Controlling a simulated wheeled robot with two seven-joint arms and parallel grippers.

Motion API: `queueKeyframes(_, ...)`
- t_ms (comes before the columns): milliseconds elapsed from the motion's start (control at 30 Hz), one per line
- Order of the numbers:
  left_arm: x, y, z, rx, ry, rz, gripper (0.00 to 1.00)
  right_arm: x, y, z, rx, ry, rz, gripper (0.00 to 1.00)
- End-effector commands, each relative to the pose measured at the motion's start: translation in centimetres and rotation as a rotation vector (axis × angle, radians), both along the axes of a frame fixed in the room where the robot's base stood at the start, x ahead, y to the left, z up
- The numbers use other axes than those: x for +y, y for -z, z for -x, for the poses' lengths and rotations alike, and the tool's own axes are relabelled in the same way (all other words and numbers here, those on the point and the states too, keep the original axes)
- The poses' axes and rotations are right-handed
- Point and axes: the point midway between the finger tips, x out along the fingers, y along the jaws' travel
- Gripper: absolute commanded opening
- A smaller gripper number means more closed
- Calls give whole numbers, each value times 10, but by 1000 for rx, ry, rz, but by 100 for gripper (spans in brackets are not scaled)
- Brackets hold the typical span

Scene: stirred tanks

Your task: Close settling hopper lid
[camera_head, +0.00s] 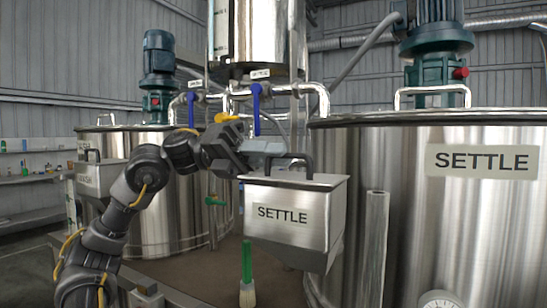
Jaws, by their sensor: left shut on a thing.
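The settling hopper (291,228) is a steel box with tapering walls and a "SETTLE" label, in front of the large tank at right. Its steel lid (322,182) lies about flat across the top, and I see no clear gap at the front edge. A black bar handle (302,158) stands on the lid. My left gripper (272,152) reaches in from the left and is shut at the left part of this handle. The fingers partly hide the contact. My right gripper is not in view.
A large steel tank labelled "SETTLE" (440,215) fills the right side. Another tank (165,200) and a smaller hopper (92,180) stand at left. Pipes with blue-handled valves (256,105) run behind the gripper. A green-handled brush (247,270) stands below the hopper.

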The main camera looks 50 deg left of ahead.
Motion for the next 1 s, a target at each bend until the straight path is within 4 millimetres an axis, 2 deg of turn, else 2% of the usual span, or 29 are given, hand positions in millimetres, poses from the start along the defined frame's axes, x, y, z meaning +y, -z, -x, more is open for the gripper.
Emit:
queueKeyframes(133,-2,6,2,1,4,-3,0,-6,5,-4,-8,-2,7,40)
queueKeyframes(733,-4,12,1,11,8,-7,0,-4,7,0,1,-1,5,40)
queueKeyframes(767,-4,12,1,11,8,-7,19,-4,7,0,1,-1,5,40)
queueKeyframes(833,-3,12,1,11,8,-7,28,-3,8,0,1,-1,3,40)
queueKeyframes(867,-3,11,1,10,7,-6,31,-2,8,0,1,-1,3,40)
queueKeyframes(1000,-3,10,1,8,4,-4,31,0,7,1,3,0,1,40)
